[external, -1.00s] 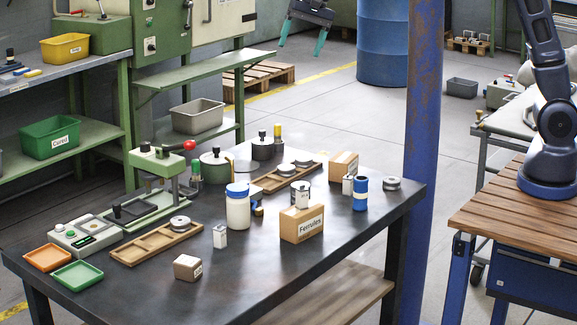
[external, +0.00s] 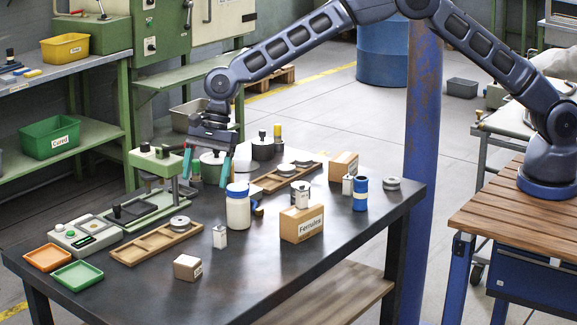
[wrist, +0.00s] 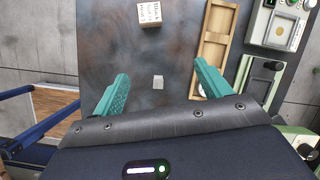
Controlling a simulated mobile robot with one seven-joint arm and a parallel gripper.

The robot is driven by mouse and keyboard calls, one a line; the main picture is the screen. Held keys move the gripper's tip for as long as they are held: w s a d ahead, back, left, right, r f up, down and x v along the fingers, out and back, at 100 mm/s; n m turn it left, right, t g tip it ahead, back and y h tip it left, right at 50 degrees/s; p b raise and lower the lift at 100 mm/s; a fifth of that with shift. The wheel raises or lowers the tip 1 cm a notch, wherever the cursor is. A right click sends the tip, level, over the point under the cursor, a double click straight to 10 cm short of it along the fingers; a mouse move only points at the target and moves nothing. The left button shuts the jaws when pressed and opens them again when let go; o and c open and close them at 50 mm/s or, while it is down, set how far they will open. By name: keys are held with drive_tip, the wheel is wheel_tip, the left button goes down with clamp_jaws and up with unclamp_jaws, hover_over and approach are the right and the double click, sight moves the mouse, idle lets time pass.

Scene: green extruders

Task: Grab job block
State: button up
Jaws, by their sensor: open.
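The likely job block is a small wooden cube (external: 187,267) with a printed label, standing near the front edge of the dark table (external: 150,295). It also shows at the top of the wrist view (wrist: 150,14), with lines of print too small to read surely. My gripper (external: 207,172) is open and empty, with two teal fingers pointing down. It is above the back part of the table, beside the green press, well behind and above the cube. In the wrist view the cube lies beyond my open fingertips (wrist: 160,72).
A small white container (external: 220,237) stands between my gripper and the cube. A white jar with a blue lid (external: 238,208), a wooden tray (external: 150,246), a green press (external: 158,160) and a Ferrules box (external: 302,224) are nearby. Bare tabletop surrounds the cube.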

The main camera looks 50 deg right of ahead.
drive_tip(key=m, duration=0.2)
approach(189, 258)
drive_tip(key=shift+g, duration=0.3)
drive_tip(key=x, duration=0.5)
drive_tip(key=shift+f, duration=0.1)
drive_tip(key=shift+w+x, duration=0.15)
drive_tip(key=shift+x, duration=1.35)
drive_tip(key=shift+w+x, duration=0.1)
drive_tip(key=shift+x, duration=1.4)
drive_tip(key=shift+c, duration=0.3)
drive_tip(key=c, duration=1)
